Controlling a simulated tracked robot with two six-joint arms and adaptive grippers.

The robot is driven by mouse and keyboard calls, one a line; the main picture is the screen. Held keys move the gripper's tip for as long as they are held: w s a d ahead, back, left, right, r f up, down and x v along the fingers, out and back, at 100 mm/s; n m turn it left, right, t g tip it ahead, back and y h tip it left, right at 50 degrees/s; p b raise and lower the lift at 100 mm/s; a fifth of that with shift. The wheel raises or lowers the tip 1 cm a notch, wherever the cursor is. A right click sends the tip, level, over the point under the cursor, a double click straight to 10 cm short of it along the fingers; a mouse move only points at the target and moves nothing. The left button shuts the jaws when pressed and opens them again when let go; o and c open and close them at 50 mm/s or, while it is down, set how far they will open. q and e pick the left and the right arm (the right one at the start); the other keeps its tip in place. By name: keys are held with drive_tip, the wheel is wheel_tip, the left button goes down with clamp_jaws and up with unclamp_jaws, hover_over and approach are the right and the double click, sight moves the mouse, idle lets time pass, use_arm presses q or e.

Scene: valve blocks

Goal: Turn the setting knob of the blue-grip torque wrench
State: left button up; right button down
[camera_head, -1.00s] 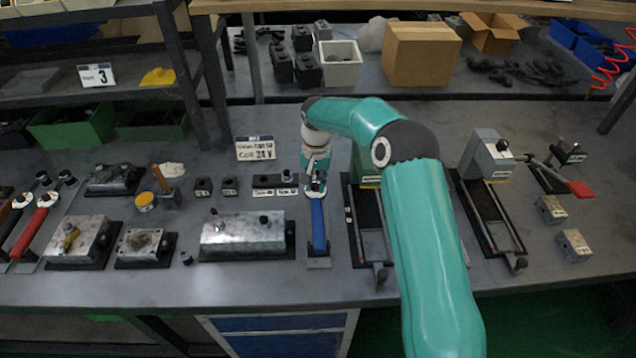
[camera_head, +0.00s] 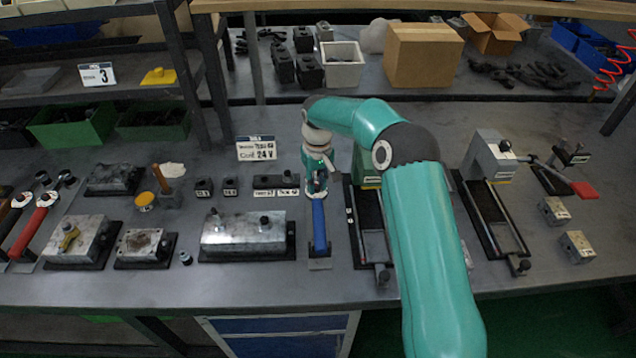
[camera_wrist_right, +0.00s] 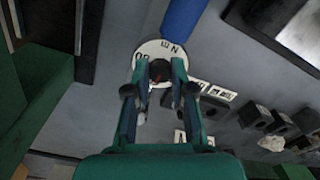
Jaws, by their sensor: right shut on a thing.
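The torque wrench with the blue grip (camera_head: 319,226) lies on the bench in the middle of the head view, its grip toward the bench's front edge. In the right wrist view its blue grip (camera_wrist_right: 183,22) runs up out of the picture, and a white dial with black marks (camera_wrist_right: 151,48) sits at its head end. My right gripper (camera_wrist_right: 159,72) points down at the dial and is shut on the dark setting knob (camera_wrist_right: 158,74) at its centre. In the head view my right gripper (camera_head: 317,183) hides the knob and most of the dial. My left gripper is not in view.
A metal block (camera_head: 243,233) lies to the left of the wrench and a dark rail fixture (camera_head: 372,225) close to its right.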

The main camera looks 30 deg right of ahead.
sight(318, 186)
idle(0.3)
drive_tip(key=c, duration=1)
unclamp_jaws()
wheel_tip(318, 186, up, 12)
drive_tip(key=shift+d+f, duration=0.1)
drive_tip(key=shift+d, duration=0.05)
